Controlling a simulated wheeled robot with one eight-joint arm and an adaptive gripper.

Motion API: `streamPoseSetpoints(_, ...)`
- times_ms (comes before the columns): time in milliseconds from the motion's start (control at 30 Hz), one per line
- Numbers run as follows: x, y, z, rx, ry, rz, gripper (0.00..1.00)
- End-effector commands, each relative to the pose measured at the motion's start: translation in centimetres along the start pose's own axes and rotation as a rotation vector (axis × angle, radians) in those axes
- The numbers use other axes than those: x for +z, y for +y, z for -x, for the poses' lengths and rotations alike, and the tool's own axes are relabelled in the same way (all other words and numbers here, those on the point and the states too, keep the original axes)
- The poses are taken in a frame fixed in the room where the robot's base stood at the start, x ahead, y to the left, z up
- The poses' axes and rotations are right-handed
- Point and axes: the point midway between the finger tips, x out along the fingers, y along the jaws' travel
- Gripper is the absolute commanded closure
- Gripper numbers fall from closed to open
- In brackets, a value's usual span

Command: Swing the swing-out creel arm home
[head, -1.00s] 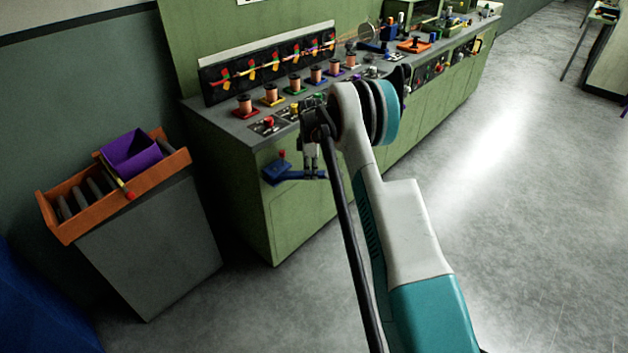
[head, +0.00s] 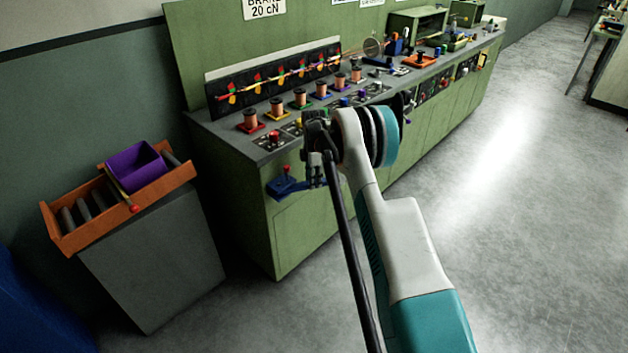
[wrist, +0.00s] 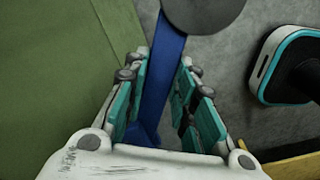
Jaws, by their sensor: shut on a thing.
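The swing-out creel arm is a blue bar (head: 283,188) low on the near part of the green cabinet's front, with a small red knob on top of its left end. In the wrist view the blue bar (wrist: 166,75) runs between my fingers, and a grey disc (wrist: 203,10) covers its far end. My gripper (head: 319,180) is at the bar's right end in the head view, partly hidden by my own arm. In the wrist view my gripper (wrist: 163,85) is shut on the bar, with teal pads on both sides.
The green cabinet (head: 330,225) carries several copper spools (head: 277,106) and small controls on its top. An orange tray (head: 70,240) with a purple bin (head: 137,168) sits on a grey stand (head: 160,270) at the left. The floor (head: 500,200) at right is clear.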

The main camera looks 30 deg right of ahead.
Motion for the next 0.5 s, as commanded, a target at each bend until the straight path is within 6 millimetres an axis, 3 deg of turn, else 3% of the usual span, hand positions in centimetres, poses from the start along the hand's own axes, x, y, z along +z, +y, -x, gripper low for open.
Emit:
streamPoseSetpoints(33,-0.04,0.02,-0.02,0.001,0.000,0.000,1.00)
streamPoseSetpoints(67,-0.04,0.02,-0.02,0.001,0.000,-0.001,0.71)
streamPoseSetpoints(133,-0.03,0.02,-0.02,0.001,0.000,-0.001,0.55)
streamPoseSetpoints(500,-0.01,0.00,0.17,0.001,0.000,-0.001,0.55)
